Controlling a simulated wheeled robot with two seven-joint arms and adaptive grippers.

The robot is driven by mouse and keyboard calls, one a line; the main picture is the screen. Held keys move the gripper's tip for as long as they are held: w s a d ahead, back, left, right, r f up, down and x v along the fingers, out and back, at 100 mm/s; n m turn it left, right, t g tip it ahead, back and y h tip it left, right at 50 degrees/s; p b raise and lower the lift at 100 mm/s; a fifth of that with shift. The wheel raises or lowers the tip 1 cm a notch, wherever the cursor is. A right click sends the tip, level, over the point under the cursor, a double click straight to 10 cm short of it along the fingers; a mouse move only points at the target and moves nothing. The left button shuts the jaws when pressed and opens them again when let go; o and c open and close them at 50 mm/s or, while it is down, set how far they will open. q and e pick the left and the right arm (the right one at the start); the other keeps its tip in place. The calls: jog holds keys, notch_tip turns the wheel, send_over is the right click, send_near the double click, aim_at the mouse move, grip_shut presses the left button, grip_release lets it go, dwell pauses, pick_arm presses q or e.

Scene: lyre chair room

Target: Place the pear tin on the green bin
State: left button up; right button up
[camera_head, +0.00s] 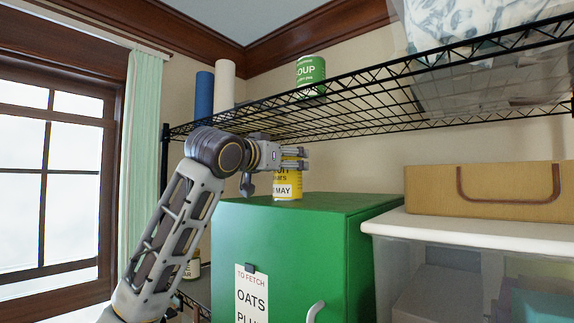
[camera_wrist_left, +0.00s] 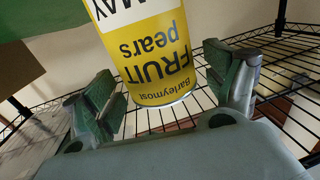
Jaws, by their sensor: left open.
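The pear tin (camera_head: 286,188), yellow with a white "MAY" band, stands upright on top of the green bin (camera_head: 290,255), towards its back. My left gripper (camera_head: 294,158) is at the tin's upper part, just under the wire shelf, and hides its top in the head view. In the left wrist view the tin (camera_wrist_left: 150,50) appears upside down, with "FRUIT pears" readable. My left gripper (camera_wrist_left: 168,95) is open there, one finger on each side of the tin, with a gap visible on the right. My right gripper is not in view.
A black wire shelf (camera_head: 350,100) runs close above my left gripper, holding a green soup tin (camera_head: 310,73) and blue (camera_head: 204,93) and white (camera_head: 224,82) cylinders. A lidded clear box (camera_head: 470,260) with a cardboard box (camera_head: 485,190) on it stands right of the bin.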

pick_arm(q)
jog(key=b+v, duration=0.3)
jog(key=v, duration=0.6)
jog(key=shift+s+f, duration=0.1)
jog(key=shift+s, duration=0.05)
jog(key=shift+s+a+b, duration=0.35)
jog(key=shift+s, duration=0.25)
